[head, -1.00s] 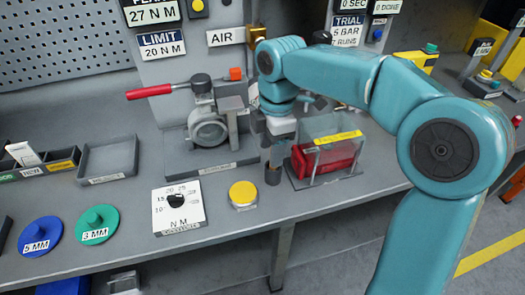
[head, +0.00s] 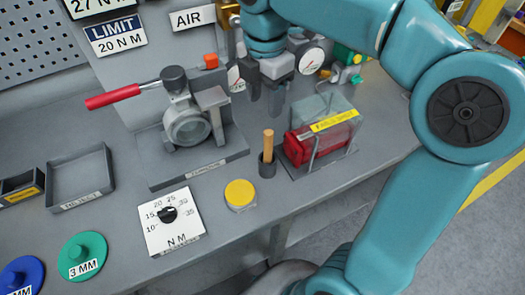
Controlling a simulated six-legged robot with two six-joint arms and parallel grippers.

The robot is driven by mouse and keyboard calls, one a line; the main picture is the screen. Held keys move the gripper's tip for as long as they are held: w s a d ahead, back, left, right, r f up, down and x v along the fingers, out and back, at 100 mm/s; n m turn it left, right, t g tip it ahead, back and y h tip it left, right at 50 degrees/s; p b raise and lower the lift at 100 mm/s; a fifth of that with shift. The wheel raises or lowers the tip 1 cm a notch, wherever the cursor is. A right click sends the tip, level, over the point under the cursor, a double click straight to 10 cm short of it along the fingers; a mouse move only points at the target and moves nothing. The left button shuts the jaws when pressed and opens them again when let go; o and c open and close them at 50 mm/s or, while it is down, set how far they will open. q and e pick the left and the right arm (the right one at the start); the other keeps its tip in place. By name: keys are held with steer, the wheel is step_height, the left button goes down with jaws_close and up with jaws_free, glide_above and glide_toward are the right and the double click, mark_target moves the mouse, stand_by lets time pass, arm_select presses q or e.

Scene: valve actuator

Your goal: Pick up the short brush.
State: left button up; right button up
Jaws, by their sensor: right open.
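A short wooden handle (head: 268,143), which looks like the short brush, stands upright in a small dark cup (head: 267,168) on the bench. Its lower end is hidden inside the cup, so I see no bristles. My right gripper (head: 265,98) is open and empty, its two dark fingers pointing down. In the picture it hangs above the handle, apart from it. My left gripper is not in view.
A clear guard over a red block (head: 322,138) stands close right of the cup. The clamp fixture with a red lever (head: 112,97) is at left. A yellow button (head: 240,194) and torque dial (head: 168,214) lie in front. Gauges (head: 312,61) stand behind.

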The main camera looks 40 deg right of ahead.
mark_target(268, 132)
steer(key=f, duration=0.4)
steer(key=s+f, duration=0.1)
steer(key=f, duration=0.1)
steer(key=shift+d+f+b, duration=0.25)
steer(key=shift+f+b, duration=0.05)
steer(key=shift+w+a+f, duration=0.2)
steer(key=shift+f, duration=0.05)
steer(key=f, duration=0.2)
steer(key=s+f, duration=0.1)
steer(key=f, duration=0.1)
steer(key=shift+f, duration=0.3)
steer(key=shift+w+a+f, duration=0.1)
steer(key=shift+w+f, duration=0.2)
steer(key=shift+s, duration=0.25)
steer(key=shift+c, duration=0.9)
steer(key=c, duration=0.5)
steer(key=shift+w, duration=0.15)
jaws_close()
